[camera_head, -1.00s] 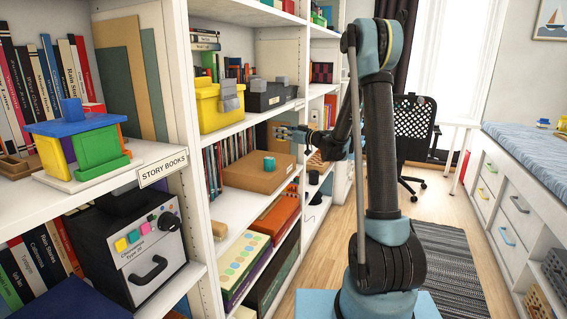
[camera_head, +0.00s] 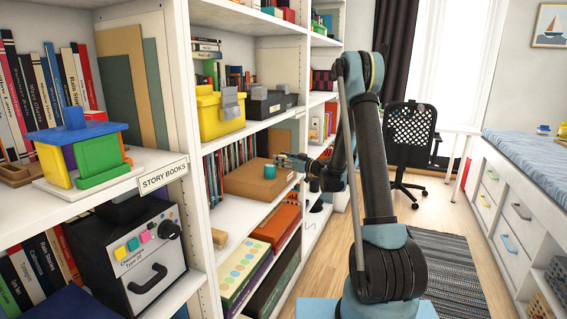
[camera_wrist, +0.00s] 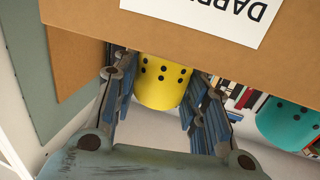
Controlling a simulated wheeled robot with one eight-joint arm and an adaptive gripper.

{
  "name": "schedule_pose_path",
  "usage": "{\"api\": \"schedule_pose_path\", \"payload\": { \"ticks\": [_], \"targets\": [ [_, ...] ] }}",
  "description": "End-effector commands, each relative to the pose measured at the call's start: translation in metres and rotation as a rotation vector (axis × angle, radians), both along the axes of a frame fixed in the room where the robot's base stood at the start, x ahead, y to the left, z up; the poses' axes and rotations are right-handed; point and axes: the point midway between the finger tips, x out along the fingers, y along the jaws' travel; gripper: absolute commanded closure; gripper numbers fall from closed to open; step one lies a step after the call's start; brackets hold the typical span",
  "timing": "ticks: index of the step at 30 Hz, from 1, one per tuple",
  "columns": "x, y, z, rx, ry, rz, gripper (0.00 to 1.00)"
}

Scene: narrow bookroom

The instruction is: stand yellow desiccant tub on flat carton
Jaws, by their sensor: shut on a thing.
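The yellow desiccant tub (camera_wrist: 160,85), with black dots, is between the two fingers of my gripper (camera_wrist: 158,98) in the wrist view, and the gripper is shut on it. The carton's edge hides one end of the tub there, so I cannot tell whether it touches the carton. I cannot make the tub out in the head view. There, my gripper (camera_head: 281,159) is close above the right part of the flat brown carton (camera_head: 245,182). The carton (camera_wrist: 85,18) fills the top of the wrist view, with its white label upside down.
A teal tub (camera_head: 270,172) stands on the carton near its front right and close to my gripper. It also shows in the wrist view (camera_wrist: 288,122). Books (camera_head: 214,172) stand left of the carton. A shelf with a yellow box (camera_head: 220,118) is above.

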Motion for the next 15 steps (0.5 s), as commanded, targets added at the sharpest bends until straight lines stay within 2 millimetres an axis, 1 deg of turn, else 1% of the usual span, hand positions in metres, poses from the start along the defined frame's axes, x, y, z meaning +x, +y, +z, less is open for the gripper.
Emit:
{"api": "schedule_pose_path", "payload": {
  "ticks": [10, 11, 12, 13, 14, 15],
  "targets": [
    [0.0002, -0.0003, -0.0030, 0.000, 0.000, 0.000, 0.85],
    [0.0003, -0.0003, -0.0033, 0.000, 0.000, 0.000, 0.58],
    [0.0003, -0.0003, -0.0031, 0.000, 0.000, -0.001, 0.49],
    [0.0003, -0.0003, -0.0030, 0.000, 0.000, -0.001, 0.42],
    [0.0002, -0.0004, -0.0030, 0.000, 0.000, -0.001, 0.40],
    [0.0002, -0.0004, -0.0030, 0.000, 0.000, -0.001, 0.40]
  ]
}}
